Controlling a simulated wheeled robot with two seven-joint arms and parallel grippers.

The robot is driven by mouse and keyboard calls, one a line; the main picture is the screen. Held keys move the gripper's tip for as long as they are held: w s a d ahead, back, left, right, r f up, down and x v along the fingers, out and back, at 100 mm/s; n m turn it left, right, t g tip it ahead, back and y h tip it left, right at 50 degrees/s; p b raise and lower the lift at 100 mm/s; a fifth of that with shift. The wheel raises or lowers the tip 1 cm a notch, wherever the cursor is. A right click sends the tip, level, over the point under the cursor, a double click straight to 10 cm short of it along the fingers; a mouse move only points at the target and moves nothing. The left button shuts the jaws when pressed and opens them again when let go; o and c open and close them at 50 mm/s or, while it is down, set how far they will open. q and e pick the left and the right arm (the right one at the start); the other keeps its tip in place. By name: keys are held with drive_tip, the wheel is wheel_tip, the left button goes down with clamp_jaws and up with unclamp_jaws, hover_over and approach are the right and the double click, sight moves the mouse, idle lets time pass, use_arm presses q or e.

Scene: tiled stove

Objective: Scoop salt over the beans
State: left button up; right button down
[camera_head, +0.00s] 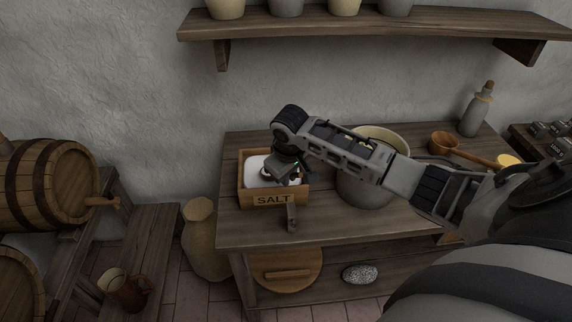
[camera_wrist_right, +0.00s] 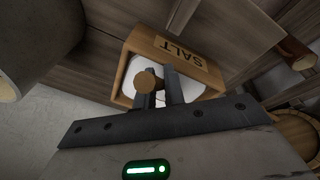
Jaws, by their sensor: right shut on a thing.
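The wooden salt box (camera_head: 272,199), labelled SALT, stands on the left part of the table with white salt (camera_head: 257,170) in it. It also shows in the right wrist view (camera_wrist_right: 195,58). My right gripper (camera_head: 291,176) is low over the box, pointing down into it. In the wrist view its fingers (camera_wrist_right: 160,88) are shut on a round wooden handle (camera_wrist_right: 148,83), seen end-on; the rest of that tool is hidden. A large grey pot (camera_head: 365,190) stands right of the box, partly behind my right arm; I cannot make out its contents. My left gripper is out of view.
A small wooden piece (camera_head: 291,217) is at the table's (camera_head: 240,236) front edge. A wooden ladle (camera_head: 443,143) and a stoppered bottle (camera_head: 476,112) are at the right. A shelf (camera_head: 400,25) with pots hangs above. Barrels (camera_head: 45,183) stand at the left.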

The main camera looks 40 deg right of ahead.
drive_tip(key=shift+s+r+t, duration=0.5)
drive_tip(key=shift+s+t, duration=0.15)
drive_tip(key=shift+t, duration=0.55)
wheel_tip(320, 180, up, 12)
drive_tip(key=shift+r, duration=0.15)
idle(0.4)
